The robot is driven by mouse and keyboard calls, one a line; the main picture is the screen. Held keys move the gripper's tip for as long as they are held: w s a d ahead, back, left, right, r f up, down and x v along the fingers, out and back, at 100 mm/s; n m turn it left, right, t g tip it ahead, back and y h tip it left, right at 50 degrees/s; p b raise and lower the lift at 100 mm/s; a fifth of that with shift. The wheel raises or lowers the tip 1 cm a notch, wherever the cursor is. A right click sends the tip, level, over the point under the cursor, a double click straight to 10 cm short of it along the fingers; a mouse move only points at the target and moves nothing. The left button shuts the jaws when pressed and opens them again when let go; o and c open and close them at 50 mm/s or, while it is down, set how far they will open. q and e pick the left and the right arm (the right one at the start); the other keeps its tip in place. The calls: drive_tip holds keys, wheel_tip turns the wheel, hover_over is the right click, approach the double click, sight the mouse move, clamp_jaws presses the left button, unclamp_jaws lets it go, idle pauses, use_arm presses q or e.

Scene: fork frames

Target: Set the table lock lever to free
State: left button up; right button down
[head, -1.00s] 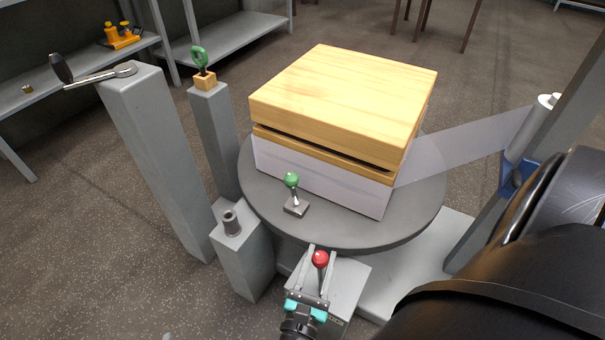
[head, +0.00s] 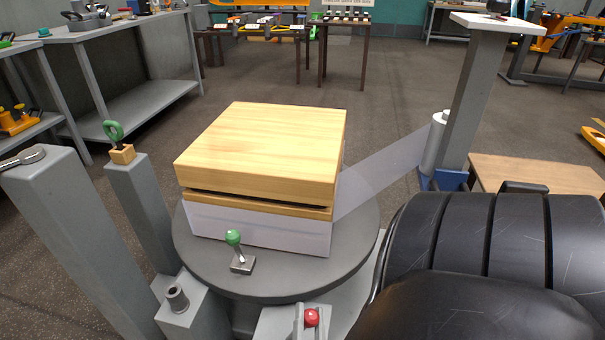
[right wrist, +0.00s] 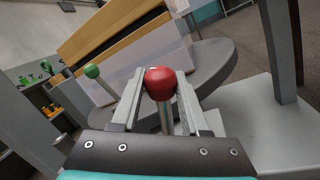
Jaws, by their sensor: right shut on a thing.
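A lever with a red ball knob (head: 311,317) stands at the front of the round grey turntable (head: 270,284), at the bottom edge of the head view. In the right wrist view the red knob (right wrist: 160,83) sits between the two grey fingers, with its metal stem below. My right gripper (right wrist: 160,74) is shut on this lever. In the head view most of that gripper is cut off by the bottom edge. A second lever with a green knob (head: 233,238) stands on the turntable and is not touched. My left gripper is out of view.
A wooden-topped box (head: 262,150) with white sides sits on the turntable. A translucent film runs from it to a white roll (head: 434,142) at the right post. Grey pedestals (head: 60,230) stand at the left. My black arm fills the lower right.

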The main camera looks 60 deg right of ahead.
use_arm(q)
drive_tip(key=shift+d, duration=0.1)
use_arm(e)
drive_tip(key=shift+s+d, duration=0.1)
drive_tip(key=shift+d, duration=0.05)
drive_tip(key=shift+c, duration=2)
unclamp_jaws()
